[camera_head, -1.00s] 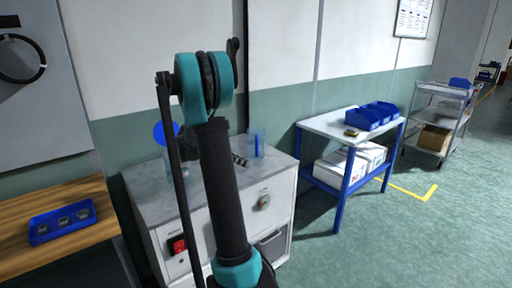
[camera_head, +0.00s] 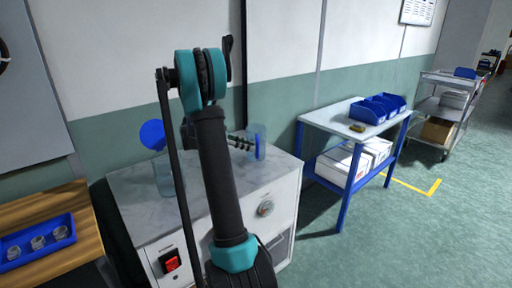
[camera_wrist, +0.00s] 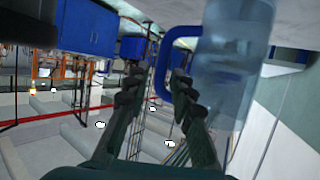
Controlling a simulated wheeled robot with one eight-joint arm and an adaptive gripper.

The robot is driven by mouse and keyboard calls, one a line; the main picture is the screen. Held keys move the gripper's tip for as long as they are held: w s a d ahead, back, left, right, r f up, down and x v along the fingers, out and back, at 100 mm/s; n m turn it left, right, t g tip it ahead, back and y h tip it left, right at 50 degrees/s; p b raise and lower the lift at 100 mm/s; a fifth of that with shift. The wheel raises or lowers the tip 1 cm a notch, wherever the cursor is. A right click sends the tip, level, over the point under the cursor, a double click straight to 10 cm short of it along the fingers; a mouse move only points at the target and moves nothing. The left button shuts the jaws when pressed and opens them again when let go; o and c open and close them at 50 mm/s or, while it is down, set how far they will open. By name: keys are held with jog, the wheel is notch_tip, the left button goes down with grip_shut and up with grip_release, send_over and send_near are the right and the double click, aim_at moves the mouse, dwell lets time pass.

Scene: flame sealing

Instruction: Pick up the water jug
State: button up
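The water jug (camera_head: 257,140) is clear blue and stands upright at the back right of the white cabinet's top, partly behind my gripper. In the wrist view the jug (camera_wrist: 232,70) fills the upper right, with its blue loop handle (camera_wrist: 162,62) pointing left. My gripper (camera_head: 240,141) is beside the jug at handle side. In the wrist view my gripper's fingers (camera_wrist: 157,82) are apart, and the handle's outer bar appears between the fingertips. I cannot tell whether either finger touches it.
The white cabinet (camera_head: 140,205) has a clear vessel (camera_head: 163,176) below a blue disc (camera_head: 152,134) on its left. A blue tray (camera_head: 38,243) lies on the wooden table at left. A blue-framed table (camera_head: 335,118) with blue bins stands right. Floor beyond is free.

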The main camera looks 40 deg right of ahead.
aim_at(258, 154)
jog(key=x, duration=0.5)
jog(key=shift+w+f, duration=0.25)
jog(key=shift+f, duration=0.05)
jog(key=shift+c, duration=0.5)
grip_shut()
